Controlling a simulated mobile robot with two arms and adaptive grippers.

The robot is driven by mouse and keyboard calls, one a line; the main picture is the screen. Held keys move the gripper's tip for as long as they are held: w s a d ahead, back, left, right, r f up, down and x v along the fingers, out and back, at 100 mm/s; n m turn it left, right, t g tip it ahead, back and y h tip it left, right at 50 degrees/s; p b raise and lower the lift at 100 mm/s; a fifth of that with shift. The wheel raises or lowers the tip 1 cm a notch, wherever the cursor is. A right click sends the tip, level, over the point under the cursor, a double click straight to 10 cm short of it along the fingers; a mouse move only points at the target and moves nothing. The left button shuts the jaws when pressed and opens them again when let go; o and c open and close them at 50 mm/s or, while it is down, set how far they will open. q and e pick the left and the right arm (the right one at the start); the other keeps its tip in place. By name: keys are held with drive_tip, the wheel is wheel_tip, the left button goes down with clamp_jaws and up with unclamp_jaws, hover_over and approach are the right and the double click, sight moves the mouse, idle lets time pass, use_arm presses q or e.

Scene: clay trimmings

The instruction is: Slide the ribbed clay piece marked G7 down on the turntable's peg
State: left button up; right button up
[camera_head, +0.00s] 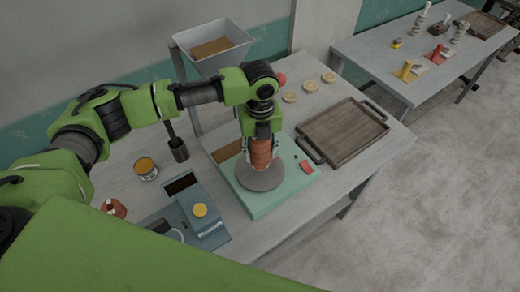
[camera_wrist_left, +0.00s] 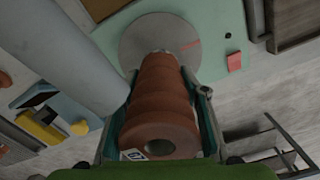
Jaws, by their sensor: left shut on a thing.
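The ribbed clay piece (camera_head: 261,152) is reddish brown with a hole through its middle. In the left wrist view it (camera_wrist_left: 162,105) carries a white label (camera_wrist_left: 133,155) that reads G7. My left gripper (camera_head: 262,140) is shut on it, with fingers on both sides, and holds it above the grey turntable disc (camera_head: 260,177) on the mint-green base (camera_head: 285,190). The disc also shows in the left wrist view (camera_wrist_left: 140,38). The peg is hidden behind the piece, and I cannot tell whether the piece is around it. My right gripper is not in view.
A wooden tray (camera_head: 325,150) lies right of the base, with several pale discs behind it. A blue-grey device (camera_head: 205,228) with a yellow knob and a small can (camera_head: 146,168) stand at left. A hopper (camera_head: 213,62) stands behind. A second table (camera_head: 425,84) is at back right.

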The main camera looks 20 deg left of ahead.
use_arm(q)
drive_tip(key=shift+f+b, duration=0.6)
drive_tip(key=shift+f, duration=1.15)
idle(0.8)
drive_tip(key=o, duration=1.7)
drive_tip(key=shift+c, duration=0.2)
drive_tip(key=shift+f, duration=0.1)
wheel_tip(320, 180, up, 12)
